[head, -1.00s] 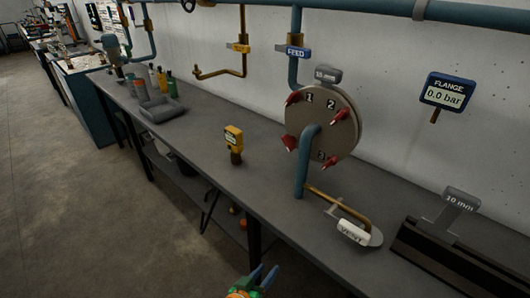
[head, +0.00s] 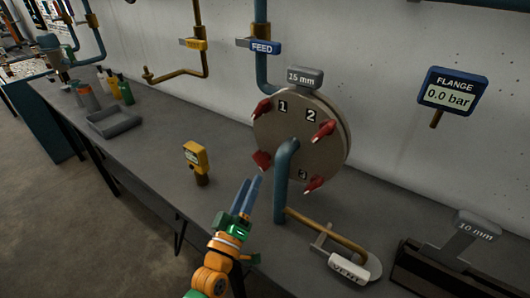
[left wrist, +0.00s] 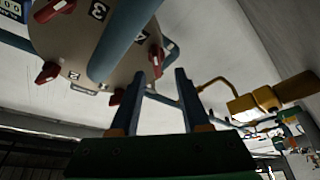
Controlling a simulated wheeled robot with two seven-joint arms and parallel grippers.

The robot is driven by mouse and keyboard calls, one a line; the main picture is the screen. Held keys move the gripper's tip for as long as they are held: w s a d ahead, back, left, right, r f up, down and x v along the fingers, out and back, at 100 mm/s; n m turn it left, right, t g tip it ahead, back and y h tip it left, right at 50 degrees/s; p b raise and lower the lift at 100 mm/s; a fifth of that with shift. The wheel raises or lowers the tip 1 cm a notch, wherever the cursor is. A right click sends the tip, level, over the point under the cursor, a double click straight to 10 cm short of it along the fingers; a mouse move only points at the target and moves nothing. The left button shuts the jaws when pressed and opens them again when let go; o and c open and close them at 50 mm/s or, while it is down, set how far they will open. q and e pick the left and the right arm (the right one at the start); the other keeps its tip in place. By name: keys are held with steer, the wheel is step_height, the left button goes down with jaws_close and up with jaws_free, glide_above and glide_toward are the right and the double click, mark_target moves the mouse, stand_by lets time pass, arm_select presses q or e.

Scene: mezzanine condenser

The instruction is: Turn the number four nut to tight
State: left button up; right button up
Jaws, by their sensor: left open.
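The round grey flange (head: 325,140) stands upright on the bench with several red nuts around its face. Labels 1, 2 and 3 are readable in the head view; no 4 is readable there. The lower-left red nut (head: 262,160) sits beside the blue pipe (head: 284,185), which crosses the flange's front. My left gripper (head: 248,186) is open and empty, below and left of that nut, apart from it, its fingers pointing up. In the left wrist view the flange (left wrist: 85,35) and a red nut (left wrist: 157,58) appear beyond the open fingers (left wrist: 160,75). My right gripper is not in view.
A gauge (head: 452,91) on the wall reads 0.0 bar. A grey tray (head: 113,122) stands farther left.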

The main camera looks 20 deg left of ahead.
mark_target(258, 164)
arm_select(q)
steer(key=x, duration=0.5)
steer(key=shift+w+r+p, duration=0.2)
steer(key=shift+r+p, duration=0.1)
steer(key=shift+r, duration=0.2)
steer(key=shift+w+f, duration=0.1)
steer(key=shift+w, duration=0.2)
steer(key=shift+s, duration=0.15)
jaws_close()
